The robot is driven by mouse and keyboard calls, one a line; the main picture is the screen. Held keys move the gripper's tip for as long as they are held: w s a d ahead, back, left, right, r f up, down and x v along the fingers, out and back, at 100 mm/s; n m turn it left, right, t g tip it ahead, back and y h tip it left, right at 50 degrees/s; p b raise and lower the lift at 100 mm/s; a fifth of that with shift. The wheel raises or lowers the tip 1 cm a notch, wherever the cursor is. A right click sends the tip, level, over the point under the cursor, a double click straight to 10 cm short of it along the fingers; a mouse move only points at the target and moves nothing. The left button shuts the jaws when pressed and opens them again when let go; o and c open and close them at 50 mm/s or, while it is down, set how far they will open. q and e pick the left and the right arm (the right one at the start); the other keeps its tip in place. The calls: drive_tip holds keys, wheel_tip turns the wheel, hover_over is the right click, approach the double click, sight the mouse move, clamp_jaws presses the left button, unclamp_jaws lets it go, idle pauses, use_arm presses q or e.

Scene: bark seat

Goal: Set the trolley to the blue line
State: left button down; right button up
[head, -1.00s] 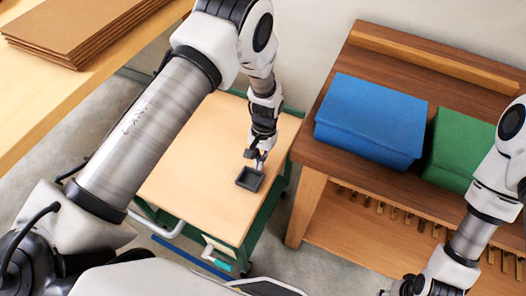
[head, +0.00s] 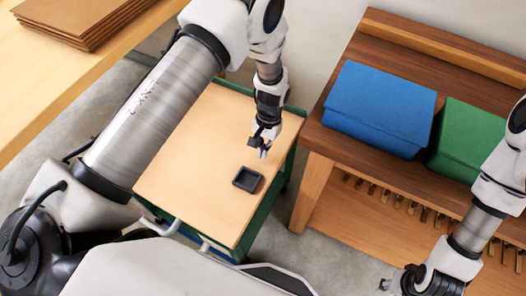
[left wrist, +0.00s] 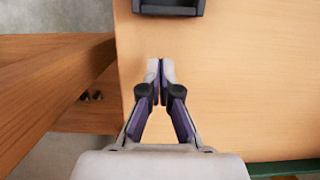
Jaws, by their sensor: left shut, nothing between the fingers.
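The trolley (head: 195,180) has a pale wooden top and a green frame, with a light handle (head: 165,229) at its near end. A small dark square tray (head: 247,179) sits on its top, towards the right edge. My left gripper (head: 264,154) is shut and empty just beyond the tray, over the trolley top. In the left wrist view its fingertips (left wrist: 161,66) meet over bare wood, and the tray (left wrist: 168,8) is cut by the upper edge. My right gripper (head: 392,285) is at the bottom right, its fingers too unclear to read. No blue line shows now.
A dark wooden workbench (head: 335,145) stands close to the trolley's right, bearing a blue box (head: 380,108) and a green box (head: 470,140). A pale table (head: 50,85) with brown sheets (head: 80,22) is at upper left. Grey floor (head: 300,250) shows between trolley and workbench.

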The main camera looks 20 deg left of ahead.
use_arm(q)
drive_tip(key=v, duration=0.6)
drive_tip(key=shift+r, duration=0.45)
